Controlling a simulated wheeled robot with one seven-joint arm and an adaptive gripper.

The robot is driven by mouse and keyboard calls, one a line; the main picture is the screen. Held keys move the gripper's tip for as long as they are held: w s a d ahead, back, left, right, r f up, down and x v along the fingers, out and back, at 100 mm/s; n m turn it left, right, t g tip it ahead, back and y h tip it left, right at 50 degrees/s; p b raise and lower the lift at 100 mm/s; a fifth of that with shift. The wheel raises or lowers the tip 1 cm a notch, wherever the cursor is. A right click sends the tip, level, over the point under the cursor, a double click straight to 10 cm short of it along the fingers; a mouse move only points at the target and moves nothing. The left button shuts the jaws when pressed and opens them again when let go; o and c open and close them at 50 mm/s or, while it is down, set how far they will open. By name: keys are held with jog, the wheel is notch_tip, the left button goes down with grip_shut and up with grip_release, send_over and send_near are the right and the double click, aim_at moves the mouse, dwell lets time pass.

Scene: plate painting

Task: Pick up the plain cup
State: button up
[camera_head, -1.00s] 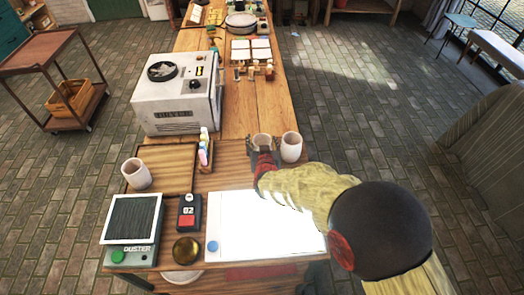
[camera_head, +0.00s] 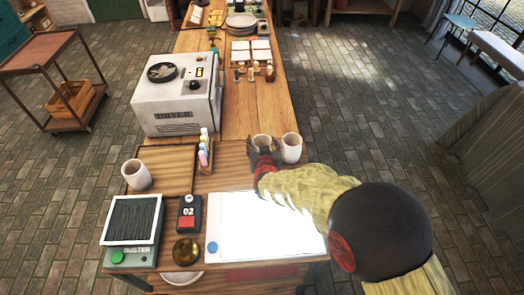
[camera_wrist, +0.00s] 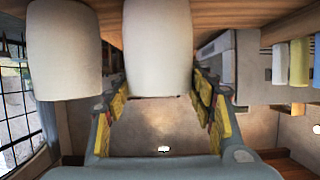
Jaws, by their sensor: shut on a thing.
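A plain off-white cup (camera_head: 262,140) stands near the middle of the wooden table, between the fingers of my gripper (camera_head: 263,152). In the wrist view the pale, unmarked cup (camera_wrist: 158,45) sits between the two yellow-padded fingers of my gripper (camera_wrist: 158,88), which is shut on it. A second plain, pale cup (camera_head: 291,147) stands close to the right of it; it shows on the left of the wrist view (camera_wrist: 64,50), outside the fingers. A third pale cup (camera_head: 136,174) stands on a wooden board at the left.
A grey-white machine (camera_head: 178,98) stands at the back left. A holder with coloured sticks (camera_head: 204,150) is left of my gripper.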

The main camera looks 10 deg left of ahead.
jog(key=shift+r, duration=0.15)
jog(key=shift+r+p, duration=0.35)
jog(key=shift+r, duration=0.25)
notch_tip(320, 180, up, 3)
jog(key=shift+s+f+p, duration=0.1)
jog(key=shift+f+p, duration=0.1)
jog(key=shift+p, duration=0.55)
jog(key=s+r+p, duration=0.1)
jog(key=s+r, duration=0.2)
jog(key=s, duration=0.1)
jog(key=s+r+p, duration=0.2)
jog(key=s+r, duration=0.1)
jog(key=s, duration=0.2)
jog(key=s+r+p, duration=0.2)
jog(key=s+r, duration=0.1)
jog(key=s, duration=0.1)
jog(key=shift+s+a, duration=0.2)
jog(key=shift+s, duration=0.15)
